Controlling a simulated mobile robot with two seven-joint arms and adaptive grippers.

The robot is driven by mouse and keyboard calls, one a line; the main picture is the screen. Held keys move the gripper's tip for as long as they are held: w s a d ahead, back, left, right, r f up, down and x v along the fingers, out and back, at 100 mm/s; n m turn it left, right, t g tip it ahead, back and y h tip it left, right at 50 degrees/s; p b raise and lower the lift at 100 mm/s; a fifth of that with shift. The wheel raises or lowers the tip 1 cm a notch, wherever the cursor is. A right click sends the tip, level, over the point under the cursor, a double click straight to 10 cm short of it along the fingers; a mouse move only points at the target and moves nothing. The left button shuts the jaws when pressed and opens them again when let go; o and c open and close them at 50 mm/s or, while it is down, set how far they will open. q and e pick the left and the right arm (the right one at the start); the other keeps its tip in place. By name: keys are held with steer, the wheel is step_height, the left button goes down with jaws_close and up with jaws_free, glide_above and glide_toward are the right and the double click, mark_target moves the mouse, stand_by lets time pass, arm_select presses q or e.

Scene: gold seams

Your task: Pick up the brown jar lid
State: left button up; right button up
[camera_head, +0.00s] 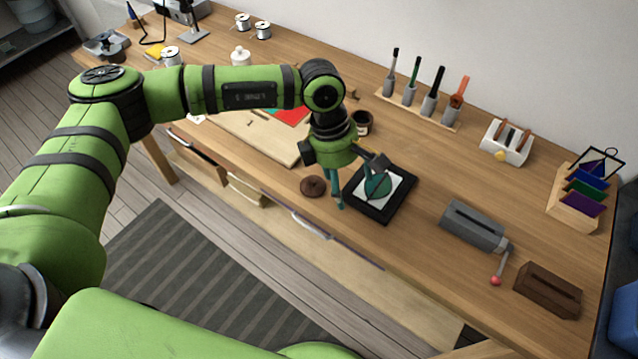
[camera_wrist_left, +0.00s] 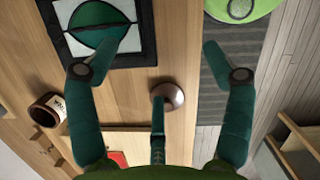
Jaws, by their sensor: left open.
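The brown jar lid (camera_head: 312,186) lies on the wooden table near its front edge, left of the black-framed panel. In the left wrist view the round brown lid (camera_wrist_left: 174,95) sits near the middle, partly covered by my lower finger. My left gripper (camera_head: 344,186) is open and empty above the table, just right of the lid in the head view. Its teal fingers (camera_wrist_left: 163,60) are spread wide in the wrist view. I cannot tell the exact gap between fingers and lid. My right gripper is not in view.
The black-framed panel (camera_head: 355,206) with a green disc lies beside the lid. A dark open jar (camera_head: 361,123) stands behind it. A pale board (camera_head: 250,133) lies to the left. A grey lever device (camera_head: 473,225) and brown block (camera_head: 547,289) stand right. Drawers sit below the edge.

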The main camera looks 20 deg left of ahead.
mark_target(313, 179)
arm_select(q)
steer(key=w+a+y, duration=0.1)
steer(key=a, duration=0.1)
steer(key=a+y, duration=0.1)
steer(key=a, duration=0.1)
steer(key=w+a+r, duration=0.1)
steer(key=a, duration=0.1)
steer(key=shift+w+a+t+y, duration=0.3)
steer(key=shift+a+t+y, duration=0.05)
steer(key=shift+t+y, duration=0.05)
steer(key=shift+a+f, duration=0.15)
steer(key=shift+a, duration=0.2)
step_height(313, 179, down, 6)
steer(key=p, duration=0.3)
steer(key=shift+f+p, duration=0.1)
steer(key=shift+p, duration=0.2)
steer(key=shift+f, duration=0.25)
steer(key=c, duration=1)
